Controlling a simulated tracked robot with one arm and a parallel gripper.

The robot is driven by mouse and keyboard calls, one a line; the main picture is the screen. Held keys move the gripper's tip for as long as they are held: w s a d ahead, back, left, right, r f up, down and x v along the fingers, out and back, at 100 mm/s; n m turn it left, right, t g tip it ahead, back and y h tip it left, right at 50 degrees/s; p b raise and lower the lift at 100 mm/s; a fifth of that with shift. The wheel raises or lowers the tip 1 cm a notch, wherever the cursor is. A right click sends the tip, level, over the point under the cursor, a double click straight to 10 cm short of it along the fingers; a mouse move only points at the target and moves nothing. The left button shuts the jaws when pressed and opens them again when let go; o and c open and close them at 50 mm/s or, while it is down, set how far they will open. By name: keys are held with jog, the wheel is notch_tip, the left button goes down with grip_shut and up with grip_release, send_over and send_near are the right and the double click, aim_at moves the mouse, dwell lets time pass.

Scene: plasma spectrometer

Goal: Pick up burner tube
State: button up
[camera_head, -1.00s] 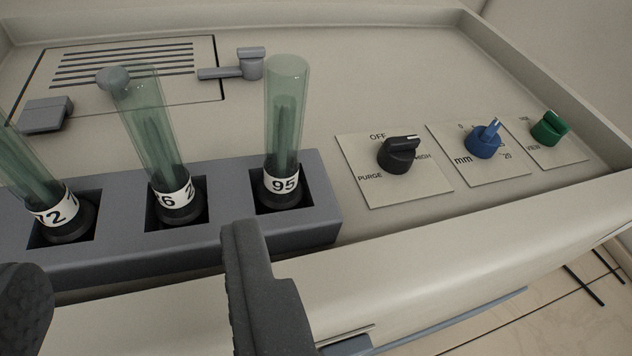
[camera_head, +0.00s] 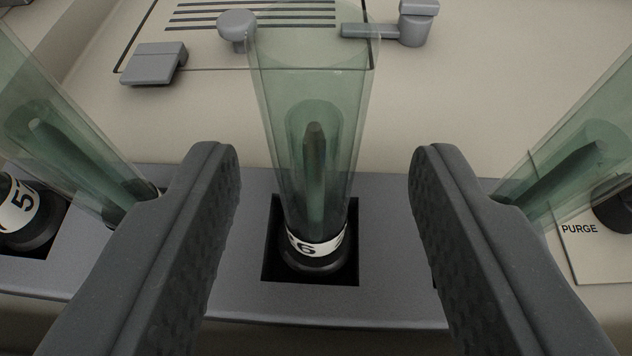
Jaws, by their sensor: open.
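A green glass burner tube (camera_head: 312,130) stands in a square socket of the grey rack (camera_head: 385,300) in the middle of the view. It has a dark inner rod and a black base with a white label, of which a 6 is readable. My gripper (camera_head: 322,165) is open. One finger is on each side of this tube, with a clear gap to it on both sides. A second tube (camera_head: 60,130) leans across the left, partly behind the left finger. A third tube (camera_head: 585,150) shows at the right, its base hidden by the right finger.
Behind the rack are a slotted panel with a round grey knob (camera_head: 237,28), a grey block (camera_head: 154,63) and a grey latch (camera_head: 405,25). A black dial (camera_head: 614,205) on the plate marked PURGE is at the right edge.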

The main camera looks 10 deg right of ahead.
jog(key=p+x, duration=0.1)
jog(key=x, duration=0.3)
jog(key=shift+w+a+f, duration=0.1)
jog(key=shift+w+f, duration=0.05)
jog(key=shift+w, duration=0.1)
grip_shut()
notch_tip(320, 180, up, 10)
dwell(1.0)
